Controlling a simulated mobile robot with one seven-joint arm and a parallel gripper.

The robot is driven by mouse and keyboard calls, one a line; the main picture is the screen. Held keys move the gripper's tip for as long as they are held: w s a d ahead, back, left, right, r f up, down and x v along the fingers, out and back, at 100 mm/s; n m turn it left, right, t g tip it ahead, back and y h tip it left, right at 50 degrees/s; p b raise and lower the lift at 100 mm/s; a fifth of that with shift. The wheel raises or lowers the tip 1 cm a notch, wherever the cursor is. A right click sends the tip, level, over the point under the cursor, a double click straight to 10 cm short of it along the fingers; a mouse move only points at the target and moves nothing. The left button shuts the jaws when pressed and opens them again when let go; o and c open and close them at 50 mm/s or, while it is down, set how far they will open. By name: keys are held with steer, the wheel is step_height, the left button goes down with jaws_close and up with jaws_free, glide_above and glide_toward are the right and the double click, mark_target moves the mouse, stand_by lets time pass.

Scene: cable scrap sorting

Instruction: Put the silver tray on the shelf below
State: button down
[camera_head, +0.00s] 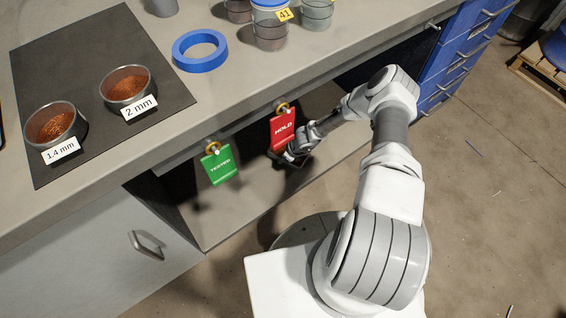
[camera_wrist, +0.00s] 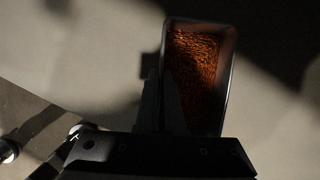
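The tray (camera_wrist: 231,85) shows in the wrist view as a dark-looking, narrow rectangular container with copper-coloured granules in it. My gripper (camera_wrist: 163,85) is at its left long wall, with one finger on each side of that wall and little gap between them; it looks shut on the wall. In the head view my gripper (camera_head: 297,155) reaches into the open space under the bench top, just behind the red HOLD tag. A dark edge of the tray (camera_head: 290,165) shows there, mostly hidden. The shelf (camera_head: 230,220) is below; I cannot tell whether the tray touches it.
A red HOLD tag (camera_head: 283,130) and a green TESTED tag (camera_head: 220,166) hang from the bench edge, close to my gripper. Two granule bowls stand on a dark mat (camera_head: 70,70). A blue tape ring (camera_head: 200,52) lies on the bench. The shelf left of my gripper looks clear.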

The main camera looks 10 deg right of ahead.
steer(key=shift+f, duration=0.8)
steer(key=shift+r, duration=0.1)
steer(key=c, duration=1)
jaws_free()
steer(key=shift+c, duration=0.2)
steer(key=p+v, duration=0.5)
steer(key=v, duration=0.6)
steer(key=shift+s+d+r, duration=0.15)
steer(key=shift+r, duration=0.25)
